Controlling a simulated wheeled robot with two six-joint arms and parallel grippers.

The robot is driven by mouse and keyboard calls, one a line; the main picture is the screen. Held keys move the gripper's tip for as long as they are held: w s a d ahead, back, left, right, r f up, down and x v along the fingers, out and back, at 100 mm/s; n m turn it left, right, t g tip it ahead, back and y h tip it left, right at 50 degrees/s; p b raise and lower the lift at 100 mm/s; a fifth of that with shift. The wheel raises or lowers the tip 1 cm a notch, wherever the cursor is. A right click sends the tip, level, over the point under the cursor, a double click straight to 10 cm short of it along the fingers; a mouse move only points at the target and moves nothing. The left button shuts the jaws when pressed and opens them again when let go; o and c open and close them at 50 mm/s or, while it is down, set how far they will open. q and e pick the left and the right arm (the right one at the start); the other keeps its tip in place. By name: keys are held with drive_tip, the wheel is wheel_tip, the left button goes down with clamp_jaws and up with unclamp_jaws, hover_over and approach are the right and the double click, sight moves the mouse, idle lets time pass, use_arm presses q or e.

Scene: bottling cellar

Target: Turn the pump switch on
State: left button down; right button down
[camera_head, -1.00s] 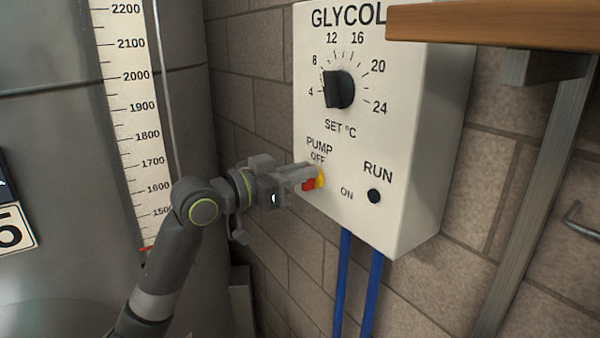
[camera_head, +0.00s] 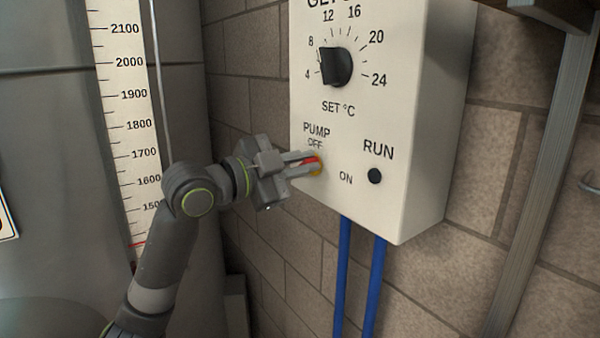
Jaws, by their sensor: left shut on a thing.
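The pump switch (camera_head: 314,160) is a red handle on a yellow base, low on the front of the white glycol control box (camera_head: 412,140). The labels PUMP and OFF are above it and ON is to its right. My left gripper (camera_head: 308,163) is shut on the red handle, one finger above it and one below. The fingers hide part of the handle, so its exact angle is hard to tell. The round RUN lamp (camera_head: 375,176) on the box is dark. My right gripper is not in view.
A black temperature dial (camera_head: 337,67) sits above the switch. Two blue pipes (camera_head: 343,275) run down from the box. A metal post (camera_head: 545,190) stands at the right, and a grey tank with a scale strip (camera_head: 127,110) at the left.

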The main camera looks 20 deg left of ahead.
use_arm(q)
drive_tip(key=shift+s+d+f+m+b, duration=0.1)
drive_tip(key=shift+f+m+b, duration=0.15)
drive_tip(key=shift+m+b, duration=0.85)
drive_tip(key=shift+f+m+b, duration=0.25)
drive_tip(key=shift+m+b, duration=0.2)
drive_tip(key=shift+m, duration=1.2)
drive_tip(key=shift+s+d+f+m+b, duration=0.1)
drive_tip(key=shift+f+m+b, duration=0.15)
drive_tip(key=shift+m+b, duration=0.85)
drive_tip(key=shift+m+p, duration=0.3)
drive_tip(key=shift+m, duration=0.15)
drive_tip(key=c, duration=1.5)
unclamp_jaws()
